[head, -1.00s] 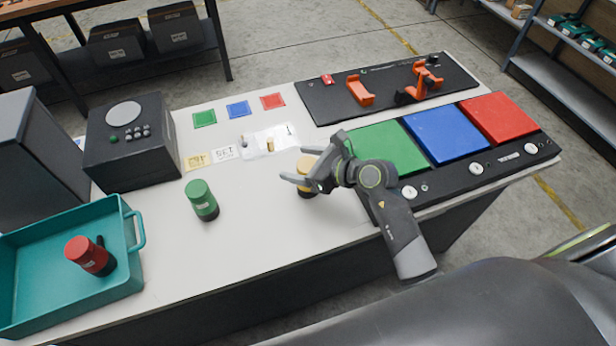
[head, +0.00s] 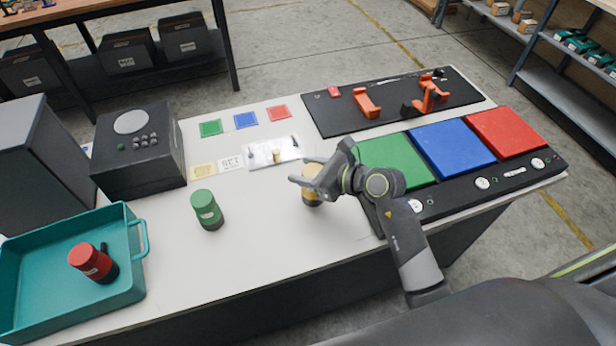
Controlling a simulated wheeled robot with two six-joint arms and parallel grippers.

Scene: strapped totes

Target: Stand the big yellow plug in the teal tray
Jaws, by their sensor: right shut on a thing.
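The big yellow plug (head: 311,196) stands on the white table, its yellow top and dark base partly hidden by my right gripper. My right gripper (head: 306,183) is shut on the yellow plug from the right. The teal tray (head: 138,268) is at the left front of the table, with a handle on its right side. A red plug (head: 92,262) with a dark base is in the tray, tilted in the picture. A green plug (head: 206,209) stands on the table between the tray and the yellow plug. My left gripper is not in view.
A dark box with buttons (head: 138,146) and a taller grey box (head: 40,165) stand behind the tray. A black panel with green, blue and red pads (head: 452,145) is at the right. Orange brackets (head: 367,103) are behind it. The table between the green and yellow plugs is clear.

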